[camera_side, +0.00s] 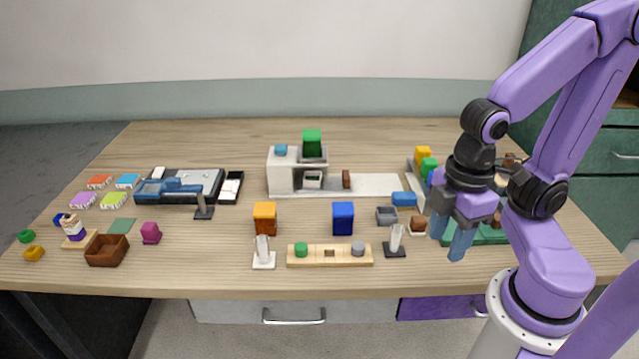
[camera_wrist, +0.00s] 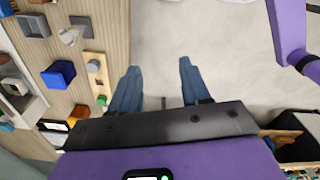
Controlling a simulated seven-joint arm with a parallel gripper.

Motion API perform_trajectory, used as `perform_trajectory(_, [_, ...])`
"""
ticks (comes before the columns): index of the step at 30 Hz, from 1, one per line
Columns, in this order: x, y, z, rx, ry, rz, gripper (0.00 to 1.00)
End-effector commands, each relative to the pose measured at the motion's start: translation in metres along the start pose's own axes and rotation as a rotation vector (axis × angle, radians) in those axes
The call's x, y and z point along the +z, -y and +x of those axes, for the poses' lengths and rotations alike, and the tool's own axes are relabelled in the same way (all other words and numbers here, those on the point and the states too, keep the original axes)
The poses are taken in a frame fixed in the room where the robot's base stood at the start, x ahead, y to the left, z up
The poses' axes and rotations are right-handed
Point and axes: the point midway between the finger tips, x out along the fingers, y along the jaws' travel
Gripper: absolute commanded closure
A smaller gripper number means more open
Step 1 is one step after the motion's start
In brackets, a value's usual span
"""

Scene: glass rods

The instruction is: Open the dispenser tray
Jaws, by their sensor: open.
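A white dispenser (camera_side: 281,174) stands at the middle back of the table, with a green block (camera_side: 312,137) on top. A small grey-white tray-like part (camera_side: 313,180) shows in its front opening; I cannot tell for sure that this is the dispenser tray. A white base strip (camera_side: 377,185) runs right from it, with a brown upright piece (camera_side: 346,178) on it. My gripper (camera_side: 450,240) is open and empty, near the table's front right, well to the right of the dispenser. In the wrist view my gripper (camera_wrist: 158,68) points down past the table edge over bare floor.
A blue block (camera_side: 343,218), a grey bin (camera_side: 387,215), a dark-based stand (camera_side: 395,241) and a wooden rack (camera_side: 329,256) lie left of my gripper. An orange block (camera_side: 265,217) stands before the dispenser. A brown box (camera_side: 107,250) is far left.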

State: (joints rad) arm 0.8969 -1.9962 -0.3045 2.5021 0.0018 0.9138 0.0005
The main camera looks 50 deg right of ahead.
Motion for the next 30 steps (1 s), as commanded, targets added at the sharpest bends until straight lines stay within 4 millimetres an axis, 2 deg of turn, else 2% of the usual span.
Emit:
perform_trajectory(5, [-0.011,-0.008,-0.003,0.001,0.002,0.055,0.51])
perform_trajectory(8, [-0.029,-0.024,-0.008,0.003,0.002,0.149,0.51])
perform_trajectory(11, [-0.051,-0.049,-0.013,0.006,0.005,0.279,0.51])
perform_trajectory(15, [-0.078,-0.090,-0.020,0.010,0.008,0.465,0.51])
perform_trajectory(21, [-0.104,-0.159,-0.025,0.014,0.011,0.730,0.51])
perform_trajectory(25, [-0.110,-0.207,-0.025,0.017,0.013,0.900,0.51])
perform_trajectory(30, [-0.106,-0.273,-0.024,0.021,0.015,1.125,0.51])
